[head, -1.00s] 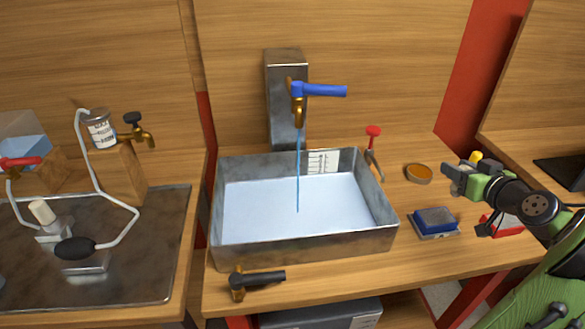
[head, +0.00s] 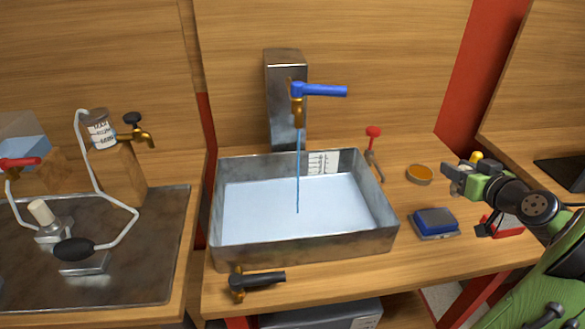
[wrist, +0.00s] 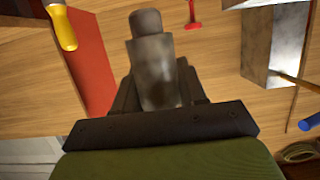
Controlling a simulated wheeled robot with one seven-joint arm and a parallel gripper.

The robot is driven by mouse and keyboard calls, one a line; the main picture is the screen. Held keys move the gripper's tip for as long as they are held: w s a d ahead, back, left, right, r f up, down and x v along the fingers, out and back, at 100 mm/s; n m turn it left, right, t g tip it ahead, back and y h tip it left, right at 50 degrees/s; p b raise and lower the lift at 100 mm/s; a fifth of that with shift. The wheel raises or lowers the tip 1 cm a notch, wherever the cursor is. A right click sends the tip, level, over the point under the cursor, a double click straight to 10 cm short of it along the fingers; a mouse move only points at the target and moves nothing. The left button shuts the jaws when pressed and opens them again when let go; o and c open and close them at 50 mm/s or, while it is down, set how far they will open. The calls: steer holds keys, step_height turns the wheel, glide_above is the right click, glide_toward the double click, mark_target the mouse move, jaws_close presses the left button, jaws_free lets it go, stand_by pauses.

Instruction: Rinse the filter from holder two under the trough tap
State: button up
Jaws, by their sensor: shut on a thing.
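My gripper (head: 455,176) is at the right, above the wooden counter and well to the right of the trough. It is shut on a grey cylinder with a darker, narrower end, which I take to be the filter (wrist: 155,75); the wrist view shows it between the jaws. The steel trough (head: 315,250) holds pale water. The trough tap (head: 298,108) stands at its back with a blue lever (head: 320,91) pointing right. A thin blue stream runs from its spout into the trough. I cannot tell which thing is holder two.
A black-handled valve (head: 255,282) is at the trough's front. A yellow-handled thing (wrist: 64,28) is near the gripper.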

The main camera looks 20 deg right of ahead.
steer(key=shift+s+d, duration=0.3)
steer(key=shift+s, duration=0.2)
steer(key=shift+w, duration=0.1)
steer(key=shift+w+a, duration=0.35)
steer(key=shift+w, duration=0.1)
steer(key=shift+s+d, duration=0.15)
steer(key=shift+s+d, duration=0.2)
steer(key=shift+s, duration=0.2)
steer(key=shift+w, duration=0.1)
steer(key=shift+w+a, duration=0.35)
steer(key=shift+w, duration=0.1)
steer(key=shift+s+d, duration=0.35)
steer(key=shift+s, duration=0.2)
